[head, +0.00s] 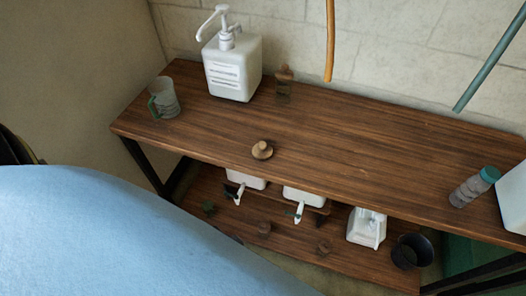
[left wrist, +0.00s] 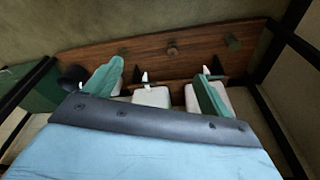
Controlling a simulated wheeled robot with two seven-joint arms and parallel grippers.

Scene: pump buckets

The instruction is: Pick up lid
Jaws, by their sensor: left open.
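A small round wooden lid with a knob (head: 262,150) lies near the front edge of the upper shelf (head: 330,140) in the head view. On the lower shelf are a greenish knobbed piece (head: 208,207) and two brown ones (head: 264,228) (head: 324,246); they look like lids. In the left wrist view, a brown one (left wrist: 171,50) and the greenish one (left wrist: 233,43) lie beyond my fingertips. My left gripper (left wrist: 158,72) is open, its teal fingers wide apart with nothing held between them. Its fingers are hidden in the head view. My right gripper is not in view.
White pump containers (head: 366,226) and a black pot (head: 411,252) stand below. The upper shelf's middle is clear.

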